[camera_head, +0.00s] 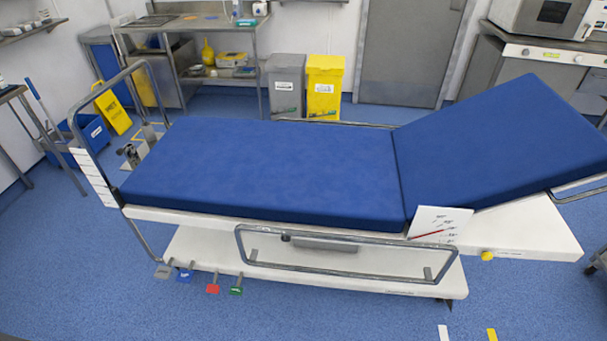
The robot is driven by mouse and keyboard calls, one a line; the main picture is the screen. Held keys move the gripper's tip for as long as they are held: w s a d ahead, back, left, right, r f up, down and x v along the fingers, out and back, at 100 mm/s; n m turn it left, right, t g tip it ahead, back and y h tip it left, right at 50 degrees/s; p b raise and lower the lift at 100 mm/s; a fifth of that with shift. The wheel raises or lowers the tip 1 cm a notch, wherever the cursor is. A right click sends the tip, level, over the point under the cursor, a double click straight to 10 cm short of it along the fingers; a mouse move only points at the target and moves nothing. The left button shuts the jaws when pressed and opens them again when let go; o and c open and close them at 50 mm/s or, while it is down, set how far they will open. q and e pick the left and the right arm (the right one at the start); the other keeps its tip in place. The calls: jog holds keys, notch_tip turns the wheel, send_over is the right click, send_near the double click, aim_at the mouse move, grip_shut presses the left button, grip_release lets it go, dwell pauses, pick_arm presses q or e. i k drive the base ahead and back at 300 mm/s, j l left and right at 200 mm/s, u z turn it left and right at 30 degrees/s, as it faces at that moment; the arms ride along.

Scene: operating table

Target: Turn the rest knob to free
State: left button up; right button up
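A yellow knob (487,256) sits on the front edge of the white bed frame, below the raised backrest (500,140) at the right. It is small in this view, and I cannot read its setting. A white plate (440,218) with small marks and a red pointer stands to the left of the knob, at the hinge of the backrest. The blue backrest is tilted up toward the right. Neither of my grippers shows in this view.
The flat blue mattress (270,165) fills the middle. A lowered metal side rail (340,272) hangs along the front. Several coloured pedals, including a red one (213,289), stick out at lower left. The blue floor (350,318) in front is mostly clear.

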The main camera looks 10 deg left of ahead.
aim_at(486, 256)
jog(key=z, duration=1.25)
jog(key=i+l+u, duration=0.1)
jog(key=l, duration=0.4)
jog(key=i+l+u, duration=0.15)
jog(key=i+l, duration=0.15)
jog(key=l, duration=0.2)
jog(key=i+l+u, duration=0.1)
jog(key=l, duration=0.4)
jog(key=i+l+u, duration=0.1)
jog(key=l, duration=0.4)
jog(key=i+l+u, duration=0.1)
jog(key=l, duration=0.45)
jog(key=i+l+u, duration=0.15)
jog(key=l, duration=0.4)
jog(key=i+l+u, duration=0.1)
jog(key=l, duration=0.45)
